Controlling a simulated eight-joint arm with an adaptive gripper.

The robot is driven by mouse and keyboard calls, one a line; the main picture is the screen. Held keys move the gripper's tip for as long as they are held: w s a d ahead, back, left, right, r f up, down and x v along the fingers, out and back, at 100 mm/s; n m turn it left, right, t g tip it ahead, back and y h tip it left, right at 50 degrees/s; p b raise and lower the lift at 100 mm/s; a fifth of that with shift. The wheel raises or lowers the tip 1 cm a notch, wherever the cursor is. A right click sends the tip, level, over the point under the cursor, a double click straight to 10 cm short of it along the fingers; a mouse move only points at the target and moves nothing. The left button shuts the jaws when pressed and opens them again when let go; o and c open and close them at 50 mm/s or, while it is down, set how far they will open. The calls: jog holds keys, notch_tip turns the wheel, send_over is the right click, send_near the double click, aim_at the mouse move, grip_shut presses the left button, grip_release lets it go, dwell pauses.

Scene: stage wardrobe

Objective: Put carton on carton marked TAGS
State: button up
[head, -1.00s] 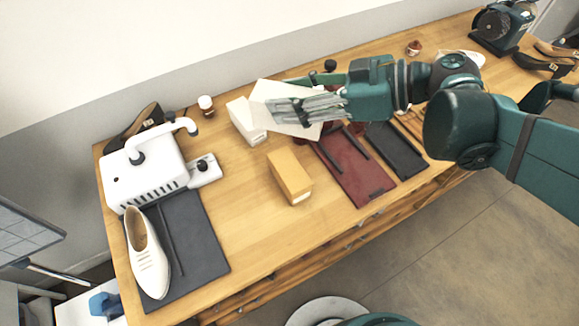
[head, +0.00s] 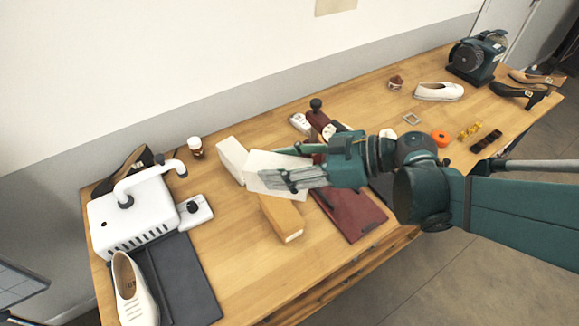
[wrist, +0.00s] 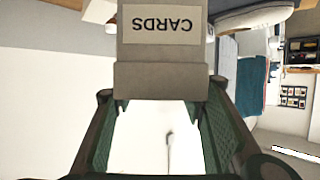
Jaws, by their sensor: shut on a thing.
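My gripper (head: 292,179) is shut on a pale carton (head: 265,164), held tilted above the table. In the wrist view this carton (wrist: 160,62) sits between the fingers and shows an upside-down label reading CARDS. A tan carton (head: 281,222) lies on the table just below and in front of it, its far end hidden by the held carton. It has a light label on its near end, too small to read. A white carton (head: 231,156) lies just left of the held one. I cannot tell which carton is marked TAGS.
A brown jar (head: 195,147) stands behind. A red board (head: 350,215) lies right of the tan carton. Bare table lies between mat and tan carton.

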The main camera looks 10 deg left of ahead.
dwell(0.3)
jog(key=shift+f+b, duration=0.85)
jog(key=shift+f, duration=2.05)
jog(key=shift+f+b, duration=0.65)
jog(key=shift+f, duration=1.4)
jog(key=shift+f, duration=0.2)
jog(key=o, duration=1)
jog(key=shift+r, duration=0.2)
